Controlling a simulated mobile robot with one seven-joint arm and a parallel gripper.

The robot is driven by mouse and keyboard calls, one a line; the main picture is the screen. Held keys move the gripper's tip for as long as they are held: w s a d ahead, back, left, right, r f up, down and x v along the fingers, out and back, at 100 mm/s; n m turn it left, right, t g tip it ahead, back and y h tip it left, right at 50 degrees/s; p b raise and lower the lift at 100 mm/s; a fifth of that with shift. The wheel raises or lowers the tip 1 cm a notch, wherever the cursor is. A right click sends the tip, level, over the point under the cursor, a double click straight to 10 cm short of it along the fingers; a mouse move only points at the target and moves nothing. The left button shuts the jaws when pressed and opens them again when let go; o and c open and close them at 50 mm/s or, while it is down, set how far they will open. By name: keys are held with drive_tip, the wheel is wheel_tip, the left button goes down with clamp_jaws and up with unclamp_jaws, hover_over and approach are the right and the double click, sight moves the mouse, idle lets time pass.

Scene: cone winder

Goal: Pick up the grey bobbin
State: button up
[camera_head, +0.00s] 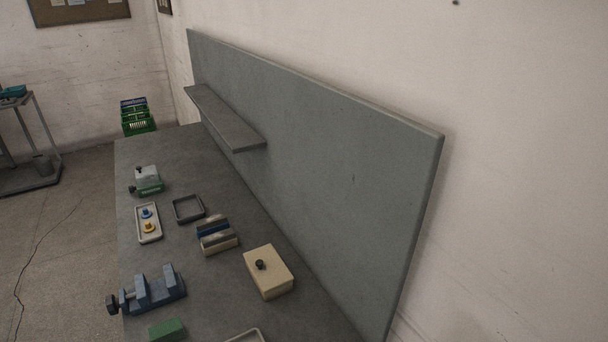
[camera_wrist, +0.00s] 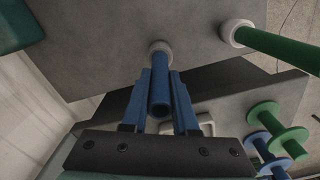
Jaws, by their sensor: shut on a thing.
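In the wrist view, my gripper (camera_wrist: 162,78) has its two blue fingers closed on the sides of a blue rod (camera_wrist: 160,98). The rod's near end faces the camera. A pale grey round collar (camera_wrist: 160,48) sits at its far end, against a flat grey surface. I cannot make out a grey bobbin for certain in either view, nor tell whether this collar belongs to one. My gripper does not show in the head view.
In the wrist view, a green rod (camera_wrist: 275,48) with a pale collar is at upper right. A green spool (camera_wrist: 277,128) and blue spool pieces are at lower right. In the head view, the workbench (camera_head: 190,165) holds a blue vise (camera_head: 150,290), trays and a beige box (camera_head: 268,270).

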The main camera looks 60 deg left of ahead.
clamp_jaws()
drive_tip(key=shift+r, duration=0.15)
wheel_tip(320, 180, up, 10)
drive_tip(key=shift+w+a+r+p, duration=0.1)
drive_tip(key=shift+r+p, duration=0.3)
drive_tip(key=shift+p, duration=0.25)
drive_tip(key=r+p, duration=0.1)
drive_tip(key=p, duration=0.2)
drive_tip(key=shift+p, duration=0.4)
drive_tip(key=p, duration=0.3)
drive_tip(key=shift+r, duration=0.1)
drive_tip(key=shift+p, duration=0.55)
drive_tip(key=shift+f+p, duration=0.25)
drive_tip(key=shift+p, duration=0.2)
